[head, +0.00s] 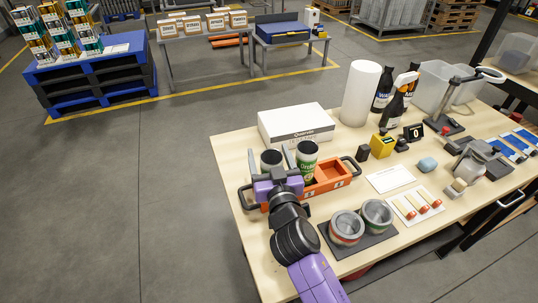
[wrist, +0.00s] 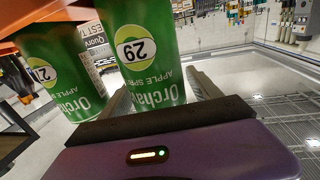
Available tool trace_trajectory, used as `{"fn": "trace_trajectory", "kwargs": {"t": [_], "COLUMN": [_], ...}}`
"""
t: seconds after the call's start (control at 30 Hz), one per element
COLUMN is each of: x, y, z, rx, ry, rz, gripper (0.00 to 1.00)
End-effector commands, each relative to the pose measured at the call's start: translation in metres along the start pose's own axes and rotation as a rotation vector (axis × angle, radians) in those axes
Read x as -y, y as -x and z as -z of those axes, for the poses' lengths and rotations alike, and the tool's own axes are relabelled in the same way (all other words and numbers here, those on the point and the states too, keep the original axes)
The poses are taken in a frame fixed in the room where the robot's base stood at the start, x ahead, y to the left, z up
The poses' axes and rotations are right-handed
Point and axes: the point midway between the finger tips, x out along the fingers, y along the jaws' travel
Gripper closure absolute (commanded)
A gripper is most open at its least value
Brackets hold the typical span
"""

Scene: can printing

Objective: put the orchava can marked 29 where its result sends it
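The green Orchava can marked 29 (wrist: 145,55) stands between the two fingers of my gripper (wrist: 160,98) in the wrist view. In the head view my gripper (head: 271,168) reaches over the near side of the orange tray (head: 345,182), with a finger on either side of a dark-topped can (head: 271,157). The fingers look open, with a gap beside the can. A second green can (head: 307,160) stands just right of the fingers. It also shows at left in the wrist view (wrist: 55,75), its number partly cut off. The lower part of the gripped-around can is hidden by my gripper.
A white box (head: 297,126) stands behind the tray. Two open tins (head: 347,227) sit on a dark mat in front. A yellow device (head: 383,146), a white card (head: 390,179), bottles and a white cylinder (head: 361,93) fill the right side. Table is bare at front left.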

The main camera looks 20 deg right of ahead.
Motion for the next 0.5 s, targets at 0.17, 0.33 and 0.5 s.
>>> {"fn": "trace_trajectory", "kwargs": {"t": [0.17,0.33,0.5], "x": [0.000,0.000,0.000], "y": [0.000,0.018,0.054], "z": [0.003,-0.001,-0.002], "rx": [0.000,0.001,0.002], "ry": [0.000,0.000,0.000], "rz": [0.000,0.001,0.001], "gripper": [0.28,0.28,0.28]}}
